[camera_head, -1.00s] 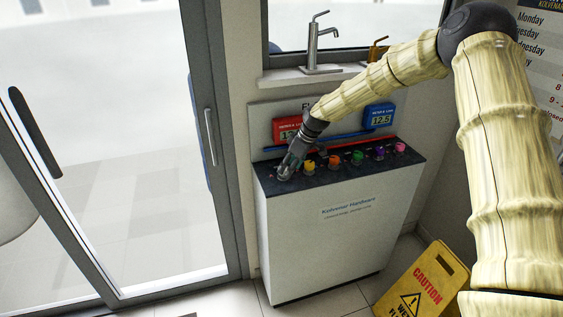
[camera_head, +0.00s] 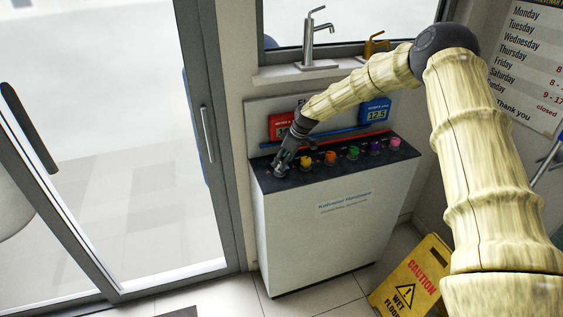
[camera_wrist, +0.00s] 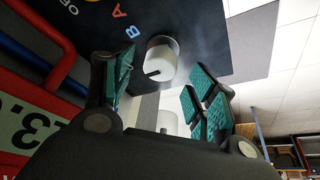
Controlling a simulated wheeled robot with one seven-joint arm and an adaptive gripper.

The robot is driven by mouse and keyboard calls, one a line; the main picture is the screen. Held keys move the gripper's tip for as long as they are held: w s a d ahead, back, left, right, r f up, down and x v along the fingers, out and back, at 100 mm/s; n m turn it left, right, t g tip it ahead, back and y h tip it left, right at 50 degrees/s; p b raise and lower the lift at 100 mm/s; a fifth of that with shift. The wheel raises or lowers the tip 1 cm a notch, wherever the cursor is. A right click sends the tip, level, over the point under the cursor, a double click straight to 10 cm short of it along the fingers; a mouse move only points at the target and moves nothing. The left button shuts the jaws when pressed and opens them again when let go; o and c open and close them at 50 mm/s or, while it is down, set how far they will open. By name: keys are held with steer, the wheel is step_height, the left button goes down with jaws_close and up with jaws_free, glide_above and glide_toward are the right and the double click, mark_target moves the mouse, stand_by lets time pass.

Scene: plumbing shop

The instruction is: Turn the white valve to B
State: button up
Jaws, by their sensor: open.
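The white valve (camera_wrist: 161,58) is a round white knob with a dark mark on its face, in the wrist view. It stands on the dark panel top (camera_wrist: 190,22) beside the coloured letters A and B (camera_wrist: 130,31) and part of the word OFF. My gripper (camera_wrist: 165,90) is open, with one green-padded finger on each side of the knob's near end; I cannot tell whether either finger touches it. In the head view my gripper (camera_head: 282,165) is at the left end of the console top and hides most of the white valve.
Yellow (camera_head: 307,161), orange (camera_head: 330,158), green (camera_head: 353,153), purple (camera_head: 375,146) and pink (camera_head: 395,142) valves stand in a row to the right. Red (camera_head: 281,126) and blue (camera_head: 376,112) displays stand behind. A caution sign (camera_head: 412,277) is on the floor at right.

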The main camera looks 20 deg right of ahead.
steer(key=shift+p+x, duration=0.4)
steer(key=shift+x, duration=1)
steer(key=c, duration=1)
